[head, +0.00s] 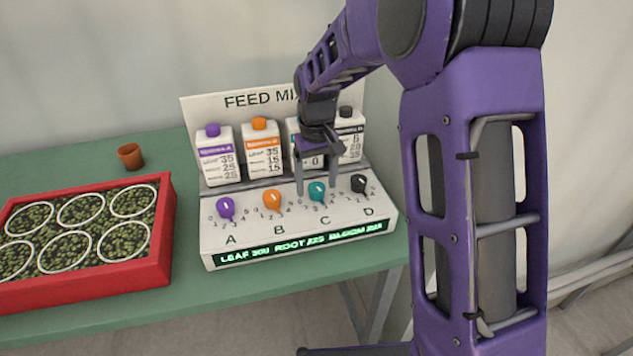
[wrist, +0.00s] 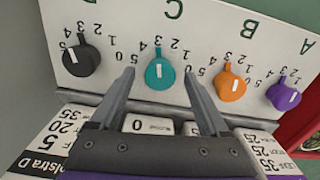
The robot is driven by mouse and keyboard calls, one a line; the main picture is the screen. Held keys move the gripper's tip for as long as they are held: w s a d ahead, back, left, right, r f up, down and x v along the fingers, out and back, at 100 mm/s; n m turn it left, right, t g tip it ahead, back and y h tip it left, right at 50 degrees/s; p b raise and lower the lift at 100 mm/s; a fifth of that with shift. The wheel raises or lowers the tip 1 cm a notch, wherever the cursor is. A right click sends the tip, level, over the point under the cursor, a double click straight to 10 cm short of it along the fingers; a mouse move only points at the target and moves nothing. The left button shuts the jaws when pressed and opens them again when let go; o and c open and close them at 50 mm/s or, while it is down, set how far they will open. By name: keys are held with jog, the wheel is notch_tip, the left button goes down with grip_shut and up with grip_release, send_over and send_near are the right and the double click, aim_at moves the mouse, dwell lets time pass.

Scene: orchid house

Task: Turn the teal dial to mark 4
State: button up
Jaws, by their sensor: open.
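The teal dial (head: 317,191) sits on the white panel above the letter C, and shows in the wrist view (wrist: 160,74) with a white line on its face and a narrow tab pointing to the top of that picture. My gripper (head: 316,190) is open and points down at the panel. In the wrist view its fingertips (wrist: 159,74) lie left and right of the teal dial, apart from it, with nothing held. Small numbers ring the dial.
An orange dial (wrist: 231,83), a purple dial (wrist: 283,93) and a black dial (wrist: 81,58) stand in the same row. Cartons (head: 262,150) stand behind. A lit display (head: 300,243) runs along the front. A red tray (head: 160,260) and a brown pot (head: 130,156) are at left.

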grip_shut()
dwell(0.4)
jog(key=shift+n, duration=0.3)
jog(key=shift+r+n+p, duration=0.1)
jog(key=shift+n+p, duration=0.8)
jog(key=shift+n, duration=0.3)
jog(key=shift+n+p, duration=0.7)
jog(key=shift+n, duration=1)
grip_release()
